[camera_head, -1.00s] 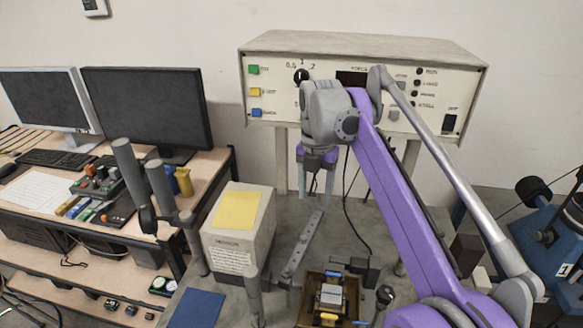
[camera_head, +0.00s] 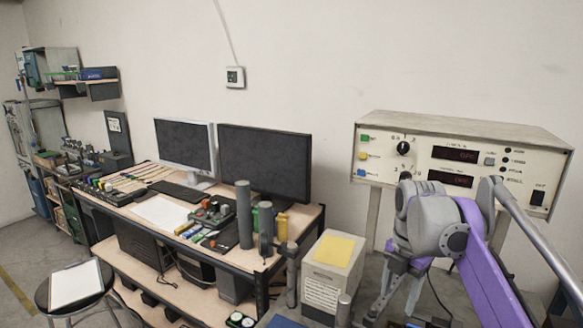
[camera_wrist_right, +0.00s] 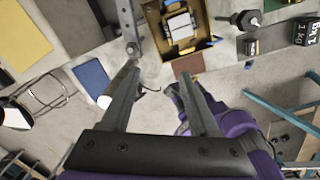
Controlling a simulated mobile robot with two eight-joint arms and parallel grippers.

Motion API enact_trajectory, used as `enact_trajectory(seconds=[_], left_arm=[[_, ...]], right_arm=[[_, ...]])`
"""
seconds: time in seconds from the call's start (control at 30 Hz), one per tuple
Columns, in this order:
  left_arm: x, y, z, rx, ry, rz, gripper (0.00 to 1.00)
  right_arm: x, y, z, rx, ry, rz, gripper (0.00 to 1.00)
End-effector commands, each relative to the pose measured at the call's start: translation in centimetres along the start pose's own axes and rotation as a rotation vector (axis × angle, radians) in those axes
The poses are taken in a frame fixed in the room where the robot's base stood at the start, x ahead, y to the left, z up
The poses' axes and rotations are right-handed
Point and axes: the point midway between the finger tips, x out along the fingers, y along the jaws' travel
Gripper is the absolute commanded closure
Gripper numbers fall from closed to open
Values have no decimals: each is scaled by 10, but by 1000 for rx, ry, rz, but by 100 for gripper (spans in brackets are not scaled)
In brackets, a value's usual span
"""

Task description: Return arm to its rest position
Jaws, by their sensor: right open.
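My right gripper (camera_head: 399,292) hangs below its grey wrist and purple arm, in front of the instrument box at the right of the head view. In the right wrist view its two fingers (camera_wrist_right: 160,90) are apart, with nothing held between them. A grey metal bar with a round joint (camera_wrist_right: 129,25) lies beyond the left finger, toward the top of that view, apparently clear of the fingers. My left gripper is in neither view.
A beige instrument box (camera_head: 455,135) with displays stands behind my right arm. A pale box with a yellow note (camera_head: 334,283) stands to the left. A workbench (camera_head: 133,205) with monitors fills the middle. The wrist view shows a brown tray (camera_wrist_right: 154,38) and weights (camera_wrist_right: 305,33).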

Motion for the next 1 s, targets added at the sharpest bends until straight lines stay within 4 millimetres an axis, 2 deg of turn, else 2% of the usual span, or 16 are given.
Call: enact_trajectory(seconds=[0.27,0.47,0.7,0.83,1.0], left_arm=[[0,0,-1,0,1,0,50],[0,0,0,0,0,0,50],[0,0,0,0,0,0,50],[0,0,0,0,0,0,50],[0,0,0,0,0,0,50]], right_arm=[[37,-33,-44,608,-51,125,39],[86,-70,-86,1155,-23,266,39],[156,-118,-136,1771,114,430,39],[185,-137,-153,1999,198,484,39],[202,-148,-163,2141,260,513,39]])
